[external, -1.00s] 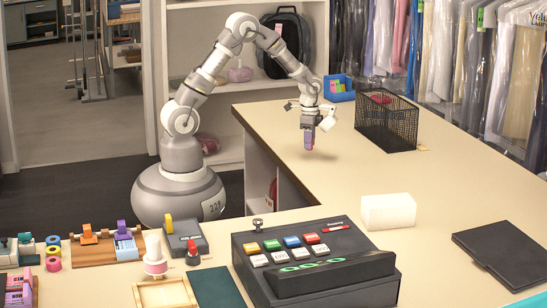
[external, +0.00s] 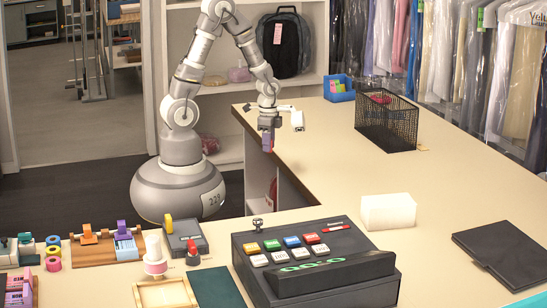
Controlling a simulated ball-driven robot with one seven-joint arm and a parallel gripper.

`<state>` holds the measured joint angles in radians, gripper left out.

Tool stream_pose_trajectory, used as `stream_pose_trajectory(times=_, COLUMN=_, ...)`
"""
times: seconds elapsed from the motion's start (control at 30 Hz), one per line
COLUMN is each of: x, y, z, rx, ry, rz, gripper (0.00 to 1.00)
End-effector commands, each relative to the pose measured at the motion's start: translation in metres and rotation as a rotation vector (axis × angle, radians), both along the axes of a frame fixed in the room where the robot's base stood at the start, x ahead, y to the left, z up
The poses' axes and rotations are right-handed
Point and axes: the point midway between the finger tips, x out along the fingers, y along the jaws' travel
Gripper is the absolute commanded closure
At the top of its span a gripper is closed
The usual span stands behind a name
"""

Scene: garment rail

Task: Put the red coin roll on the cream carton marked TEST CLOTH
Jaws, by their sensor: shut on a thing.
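My gripper (external: 268,137) is at the inner edge of the long counter, left of the wire basket. It is shut on a small upright thing with a reddish lower end, which I take to be the red coin roll (external: 267,148). The roll is small here and mostly covered by the purple-looking fingers. A cream block-shaped carton (external: 388,211) stands on the near counter, right of the cash register. I cannot read any marking on it, so I cannot tell whether it says TEST CLOTH. Nothing shows on top of it.
A black cash register (external: 315,262) stands left of the carton, and a flat black folder (external: 508,254) lies to its right. A black wire basket (external: 387,125) and a blue box (external: 339,88) stand farther back. The counter between basket and carton is clear.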

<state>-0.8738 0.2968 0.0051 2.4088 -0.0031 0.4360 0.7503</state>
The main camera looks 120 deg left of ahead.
Motion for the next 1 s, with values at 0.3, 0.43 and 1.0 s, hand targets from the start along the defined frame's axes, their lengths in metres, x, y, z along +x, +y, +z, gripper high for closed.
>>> stream_pose_trajectory(times=0.3, x=0.108, y=-0.033, z=0.027, rx=0.001, ry=0.001, rz=-0.488, gripper=1.00)
stream_pose_trajectory(times=0.43, x=0.173, y=-0.076, z=0.043, rx=0.000, ry=0.002, rz=-0.801, gripper=1.00)
stream_pose_trajectory(times=1.0, x=0.292, y=-0.253, z=0.077, rx=0.001, ry=0.001, rz=-1.588, gripper=1.00)
